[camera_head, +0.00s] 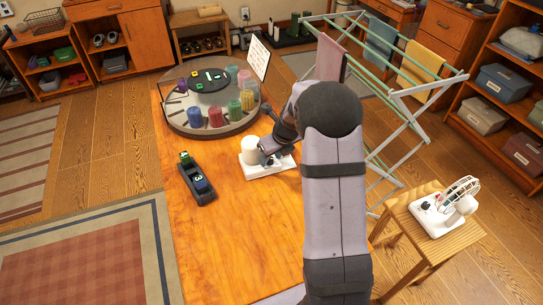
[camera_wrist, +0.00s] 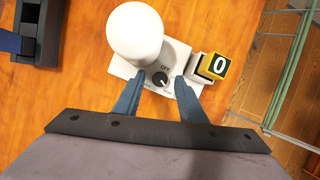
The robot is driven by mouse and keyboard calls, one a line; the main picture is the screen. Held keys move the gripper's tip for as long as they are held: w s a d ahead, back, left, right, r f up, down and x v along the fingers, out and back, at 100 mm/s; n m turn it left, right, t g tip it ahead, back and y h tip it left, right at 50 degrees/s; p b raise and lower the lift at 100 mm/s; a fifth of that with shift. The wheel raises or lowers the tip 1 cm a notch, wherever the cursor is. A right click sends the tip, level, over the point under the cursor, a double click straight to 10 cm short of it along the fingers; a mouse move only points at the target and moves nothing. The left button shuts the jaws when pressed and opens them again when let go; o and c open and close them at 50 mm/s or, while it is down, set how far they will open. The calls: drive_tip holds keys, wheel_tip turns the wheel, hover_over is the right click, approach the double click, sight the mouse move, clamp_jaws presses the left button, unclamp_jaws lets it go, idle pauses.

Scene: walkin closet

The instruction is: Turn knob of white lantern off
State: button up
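The white lantern (camera_head: 250,149) stands on the table with a rounded white top and a flat white base; it also shows in the wrist view (camera_wrist: 136,35). Its small dark knob (camera_wrist: 160,78) is on the base, with the word OFF printed just above it. A pale mark shows on the knob, but its exact direction is too small to tell. My gripper (camera_wrist: 162,81) is open, with one blue finger on each side of the knob and visible space between. Whether the fingertips touch the base cannot be told. In the head view my gripper (camera_head: 266,154) partly covers the base.
A cube marked 0 (camera_wrist: 217,66) sits right beside the knob and the right finger. A round tray of coloured candles (camera_head: 172,112) and a dark holder with cubes (camera_head: 202,196) share the wooden table (camera_head: 215,240). A drying rack (camera_head: 400,125) stands right.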

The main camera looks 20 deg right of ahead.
drive_tip(key=shift+w+f, duration=0.1)
drive_tip(key=shift+f, duration=0.05)
clamp_jaws()
